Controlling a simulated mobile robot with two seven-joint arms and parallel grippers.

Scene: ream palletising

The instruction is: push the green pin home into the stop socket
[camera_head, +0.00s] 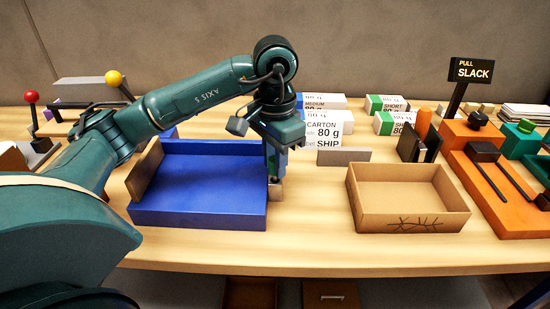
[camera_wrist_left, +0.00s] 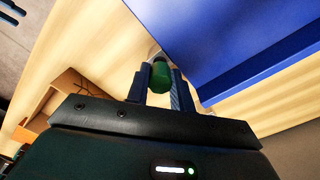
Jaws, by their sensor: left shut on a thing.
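My left gripper (camera_head: 274,172) points down at the right edge of the blue tray (camera_head: 200,212). In the left wrist view its two fingers are shut on the green pin (camera_wrist_left: 160,77), which sits between them. In the head view the pin is hidden by the gripper. A small tan-grey block (camera_head: 276,191) is just below the fingertips, beside the tray's right side; it may be the stop socket. The pin's far end and how deep it sits cannot be made out. My right gripper is not in view.
An open cardboard carton (camera_head: 408,218) stands to the right, with clear table between it and the tray. Labelled reams (camera_head: 325,122) lie behind the gripper. An orange fixture (camera_head: 500,195) and the PULL SLACK sign (camera_head: 474,70) are at far right. A brown board (camera_head: 146,172) leans at the tray's left.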

